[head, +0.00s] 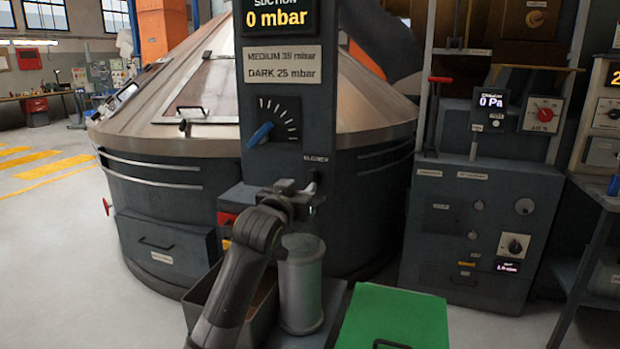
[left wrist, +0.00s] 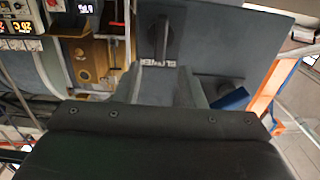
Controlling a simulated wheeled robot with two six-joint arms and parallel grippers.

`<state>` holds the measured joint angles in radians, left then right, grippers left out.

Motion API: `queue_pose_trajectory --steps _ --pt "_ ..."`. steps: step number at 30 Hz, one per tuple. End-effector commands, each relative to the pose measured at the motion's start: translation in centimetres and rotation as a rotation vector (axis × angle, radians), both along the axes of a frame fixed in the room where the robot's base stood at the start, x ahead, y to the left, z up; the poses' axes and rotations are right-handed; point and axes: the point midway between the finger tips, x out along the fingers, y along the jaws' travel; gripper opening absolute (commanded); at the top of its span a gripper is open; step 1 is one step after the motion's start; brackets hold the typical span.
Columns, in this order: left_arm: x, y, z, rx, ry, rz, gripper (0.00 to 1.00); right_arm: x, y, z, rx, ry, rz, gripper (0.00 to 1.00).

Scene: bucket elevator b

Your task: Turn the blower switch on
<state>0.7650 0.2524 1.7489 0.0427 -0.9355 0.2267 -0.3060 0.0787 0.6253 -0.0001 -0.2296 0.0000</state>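The blower switch (head: 313,178) is a small dark lever on the grey control column (head: 290,110), just below its BLOWER label. In the left wrist view the switch (left wrist: 162,37) shows as a dark upright handle beside the label, which appears upside down. My left gripper (head: 297,194) is just below and in front of the switch, near the column face. Its two fingers (left wrist: 165,88) seem spread, with grey panel between them and the label beyond their tips. I see no contact with the switch. My right gripper is not in view.
A blue-pointer dial (head: 260,134) sits above the switch, and a suction display (head: 275,17) reads 0 mbar. A red part (head: 228,218) is left of my gripper. A clear cylinder (head: 301,285) and a green lid (head: 395,318) stand below. A grey cabinet (head: 480,230) is to the right.

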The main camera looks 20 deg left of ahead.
Motion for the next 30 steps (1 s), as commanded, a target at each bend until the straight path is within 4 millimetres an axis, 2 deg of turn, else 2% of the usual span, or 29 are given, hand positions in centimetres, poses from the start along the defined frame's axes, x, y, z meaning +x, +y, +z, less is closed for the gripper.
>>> queue_pose_trajectory --steps 9,15,21,30 --pt "4.4 -0.2 0.0 0.000 0.001 0.000 0.36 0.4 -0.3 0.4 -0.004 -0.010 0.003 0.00" --pt "6.2 -0.3 0.0 0.000 0.000 -0.001 0.36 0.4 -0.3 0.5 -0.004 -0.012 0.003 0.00" --pt "7.1 -0.3 0.0 0.000 0.000 -0.001 0.36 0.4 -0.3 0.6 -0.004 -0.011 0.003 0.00" --pt "7.1 -0.3 0.0 0.000 0.000 -0.001 0.36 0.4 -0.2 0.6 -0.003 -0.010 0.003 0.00"
